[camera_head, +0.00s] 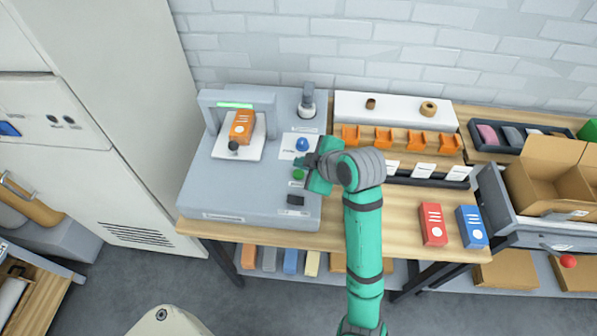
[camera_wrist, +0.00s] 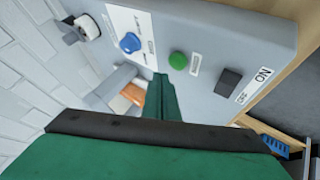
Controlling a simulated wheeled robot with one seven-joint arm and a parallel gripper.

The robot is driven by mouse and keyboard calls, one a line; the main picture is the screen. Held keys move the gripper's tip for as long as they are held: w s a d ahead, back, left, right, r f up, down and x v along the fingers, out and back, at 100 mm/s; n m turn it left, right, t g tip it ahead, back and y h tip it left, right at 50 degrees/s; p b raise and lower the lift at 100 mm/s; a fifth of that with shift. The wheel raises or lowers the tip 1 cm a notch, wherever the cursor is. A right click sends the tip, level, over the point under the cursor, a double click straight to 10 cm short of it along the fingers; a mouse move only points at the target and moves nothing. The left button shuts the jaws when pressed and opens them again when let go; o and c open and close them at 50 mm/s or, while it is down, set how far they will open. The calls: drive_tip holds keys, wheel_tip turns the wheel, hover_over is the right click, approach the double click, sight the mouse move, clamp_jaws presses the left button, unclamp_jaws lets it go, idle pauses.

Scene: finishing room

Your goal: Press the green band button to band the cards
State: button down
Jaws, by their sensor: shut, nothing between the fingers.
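The green button also shows in the wrist view (camera_wrist: 178,61), uncovered. An orange card stack (camera_head: 241,126) stands on a white plate under the machine's arch, which has a lit green strip. My gripper (camera_head: 304,161) is shut and empty, above the panel near the green and blue buttons. In the wrist view its fingers (camera_wrist: 161,88) point toward the panel. I cannot tell whether it touches anything.
A rack with several orange holders (camera_head: 383,138) stands right of my arm. A red pack (camera_head: 432,224) and a blue pack (camera_head: 471,227) stand on the table's right part. A cardboard box (camera_head: 546,178) is at the far right.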

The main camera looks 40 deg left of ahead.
drive_tip(key=shift+f, duration=0.55)
drive_tip(key=shift+w, duration=0.1)
drive_tip(key=shift+d, duration=0.1)
drive_tip(key=shift+s+a, duration=0.2)
drive_tip(key=shift+d, duration=0.1)
idle(1.0)
drive_tip(key=shift+w+f, duration=0.1)
drive_tip(key=shift+f, duration=0.05)
